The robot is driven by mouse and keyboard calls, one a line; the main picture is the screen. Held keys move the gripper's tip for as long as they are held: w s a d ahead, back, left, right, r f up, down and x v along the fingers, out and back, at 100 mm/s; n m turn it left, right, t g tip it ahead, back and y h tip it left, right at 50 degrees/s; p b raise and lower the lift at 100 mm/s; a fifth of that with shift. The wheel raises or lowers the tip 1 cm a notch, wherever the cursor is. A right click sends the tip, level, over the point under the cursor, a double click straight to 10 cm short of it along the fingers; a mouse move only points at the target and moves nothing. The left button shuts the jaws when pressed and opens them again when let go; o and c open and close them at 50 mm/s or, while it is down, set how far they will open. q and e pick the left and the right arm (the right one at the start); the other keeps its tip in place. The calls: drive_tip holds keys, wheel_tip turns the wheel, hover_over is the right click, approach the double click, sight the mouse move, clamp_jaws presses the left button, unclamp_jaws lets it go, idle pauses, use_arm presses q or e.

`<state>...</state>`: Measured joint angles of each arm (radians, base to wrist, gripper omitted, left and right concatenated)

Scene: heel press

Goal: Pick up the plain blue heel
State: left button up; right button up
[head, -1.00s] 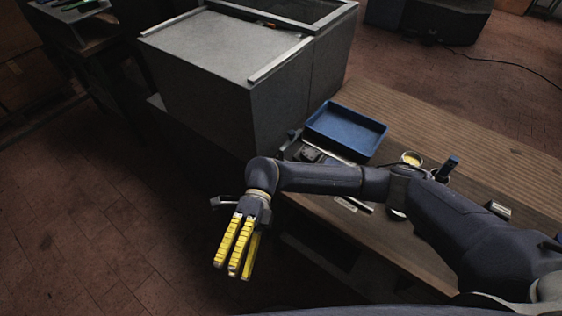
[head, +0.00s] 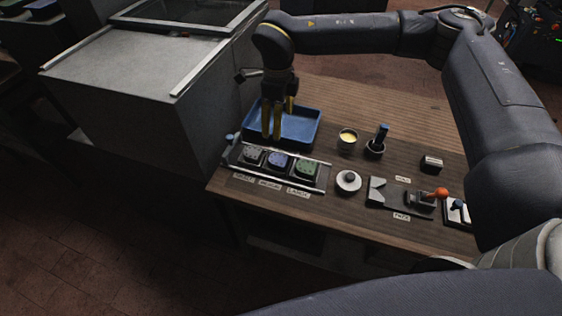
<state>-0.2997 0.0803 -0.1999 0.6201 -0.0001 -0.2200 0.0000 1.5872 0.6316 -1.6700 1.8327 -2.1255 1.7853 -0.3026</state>
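A blue heel (head: 279,161) lies in the middle place of a dark rack with pale rails (head: 318,182) at the bench's left front. Its surface detail is too small to tell whether it is plain. A grey heel (head: 252,155) is on its left and a green heel (head: 307,169) on its right. My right gripper (head: 276,130) points down over the blue tray (head: 312,128), behind the rack. Its yellow fingers stand apart with nothing seen between them. My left gripper is out of view.
A cup of yellow stuff (head: 347,139), a blue-handled tool in a pot (head: 379,143), a round white-rimmed knob (head: 348,181) and an orange-knobbed lever fixture (head: 423,198) stand right of the rack. A big grey box (head: 150,80) stands at the left.

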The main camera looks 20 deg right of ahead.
sight(278, 159)
wheel_tip(278, 159, down, 17)
drive_tip(key=shift+w+f, duration=0.1)
drive_tip(key=shift+w, duration=0.05)
idle(0.9)
drive_tip(key=c, duration=1.3)
